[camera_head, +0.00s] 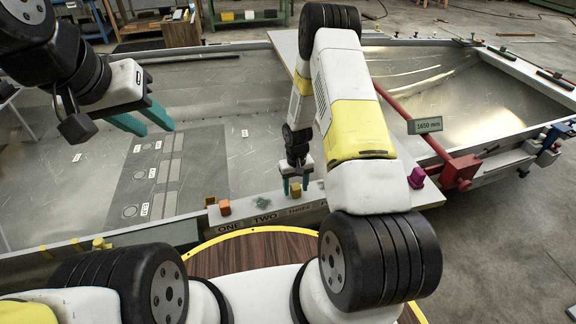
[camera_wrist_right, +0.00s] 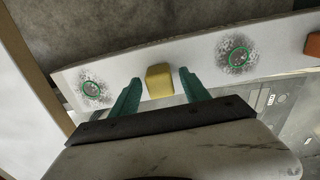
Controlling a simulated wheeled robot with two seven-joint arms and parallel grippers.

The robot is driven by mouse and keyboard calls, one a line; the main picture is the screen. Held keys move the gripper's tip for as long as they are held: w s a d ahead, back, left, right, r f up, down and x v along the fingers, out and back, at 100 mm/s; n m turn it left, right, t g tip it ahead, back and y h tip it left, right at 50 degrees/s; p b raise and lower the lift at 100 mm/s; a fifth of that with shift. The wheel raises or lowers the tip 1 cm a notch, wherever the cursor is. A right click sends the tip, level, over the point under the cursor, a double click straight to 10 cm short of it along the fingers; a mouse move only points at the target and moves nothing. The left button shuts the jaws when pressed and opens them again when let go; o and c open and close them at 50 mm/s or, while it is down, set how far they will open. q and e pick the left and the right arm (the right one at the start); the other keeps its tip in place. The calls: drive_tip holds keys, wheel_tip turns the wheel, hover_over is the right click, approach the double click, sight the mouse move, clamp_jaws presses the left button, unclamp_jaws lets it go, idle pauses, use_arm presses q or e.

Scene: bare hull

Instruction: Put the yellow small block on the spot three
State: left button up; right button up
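The small yellow block (camera_wrist_right: 158,82) lies between the two fingers of my right gripper (camera_wrist_right: 159,78) in the right wrist view. A thin gap shows on each side of it, so the gripper looks open around it. In the head view my right gripper (camera_head: 296,184) points down over the ledge (camera_head: 245,208), just behind the word THREE (camera_head: 298,210). The block (camera_head: 296,189) shows only a little there. No green ring of spot three is visible; the block and gripper cover that place. My left gripper (camera_head: 150,118) is open and empty over the hull floor.
An orange block (camera_head: 225,207) stands behind ONE, a green-ringed spot (camera_head: 262,203) behind TWO. Another ringed spot (camera_wrist_right: 92,90) shows beyond the yellow block. A purple block (camera_head: 417,178) stands to the right near a red bar (camera_head: 425,145). The hull floor is largely clear.

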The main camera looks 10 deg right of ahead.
wheel_tip(320, 180, up, 12)
wheel_tip(320, 180, up, 13)
drive_tip(key=t, duration=0.2)
hover_over(296, 186)
drive_tip(key=s, duration=0.2)
drive_tip(key=s+r+t+y, duration=0.1)
drive_tip(key=s+r, duration=0.5)
drive_tip(key=r, duration=0.6)
drive_tip(key=s+a+r+t, duration=0.1)
drive_tip(key=s+r, duration=0.4)
drive_tip(key=s, duration=0.3)
drive_tip(key=s+a+r+t+y, duration=0.1)
drive_tip(key=s+r+t, duration=0.1)
drive_tip(key=s+r, duration=0.4)
drive_tip(key=shift+s+a+m, duration=0.15)
drive_tip(key=shift+s+m, duration=0.25)
drive_tip(key=shift+s, duration=0.75)
